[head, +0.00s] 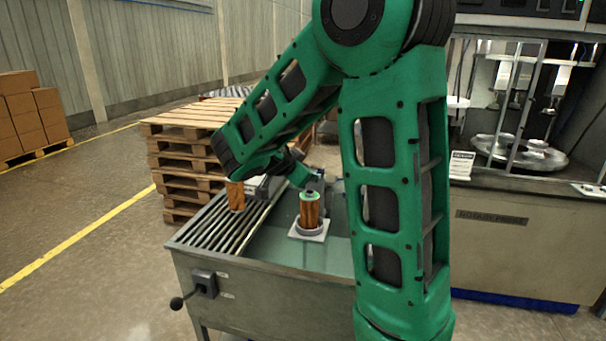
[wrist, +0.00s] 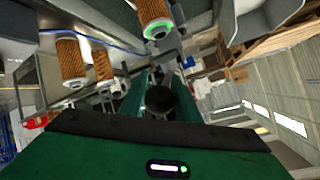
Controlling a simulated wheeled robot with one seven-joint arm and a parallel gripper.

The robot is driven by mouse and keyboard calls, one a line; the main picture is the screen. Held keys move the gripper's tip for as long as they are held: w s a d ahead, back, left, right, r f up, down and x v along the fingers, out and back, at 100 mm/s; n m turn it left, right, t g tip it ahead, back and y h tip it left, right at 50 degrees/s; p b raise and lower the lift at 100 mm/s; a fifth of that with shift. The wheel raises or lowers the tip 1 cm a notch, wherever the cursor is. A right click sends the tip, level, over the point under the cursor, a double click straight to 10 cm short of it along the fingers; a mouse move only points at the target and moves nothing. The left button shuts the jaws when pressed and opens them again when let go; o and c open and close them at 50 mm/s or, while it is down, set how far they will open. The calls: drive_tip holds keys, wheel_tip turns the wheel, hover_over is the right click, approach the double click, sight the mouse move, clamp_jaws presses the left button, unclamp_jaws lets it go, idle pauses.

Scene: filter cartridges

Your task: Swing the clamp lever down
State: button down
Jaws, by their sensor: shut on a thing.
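In the wrist view, a round black knob (wrist: 160,99) sits between the two fingers of my gripper (wrist: 159,88), which is shut on it. It looks like the end of the clamp lever; the rest of the lever is mostly hidden. In the head view my gripper (head: 303,176) is behind an orange pleated filter cartridge (head: 309,212) with a green top ring, beside a grey clamp part (head: 317,181). The cartridge stands upright on a pale square base (head: 318,235). Its green-ringed end also shows in the wrist view (wrist: 157,31). The lever's angle cannot be told.
Another cartridge (head: 236,196) stands at the roller strip (head: 222,232) on the bench's left. A second black-knobbed lever (head: 177,303) sticks out from the bench front. Stacked pallets (head: 180,168) stand behind left, and a glazed machine (head: 520,120) at right. My arm hides the bench's right part.

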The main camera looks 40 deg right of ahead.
drive_tip(key=shift+s+d+f, duration=0.1)
drive_tip(key=shift+s+d, duration=0.05)
drive_tip(key=shift+s, duration=0.1)
drive_tip(key=c, duration=1.4)
unclamp_jaws()
drive_tip(key=shift+c, duration=0.2)
drive_tip(key=shift+o, duration=0.4)
drive_tip(key=shift+w, duration=0.1)
drive_tip(key=shift+a+r, duration=0.25)
drive_tip(key=shift+a, duration=0.1)
drive_tip(key=v, duration=1)
drive_tip(key=shift+f, duration=0.1)
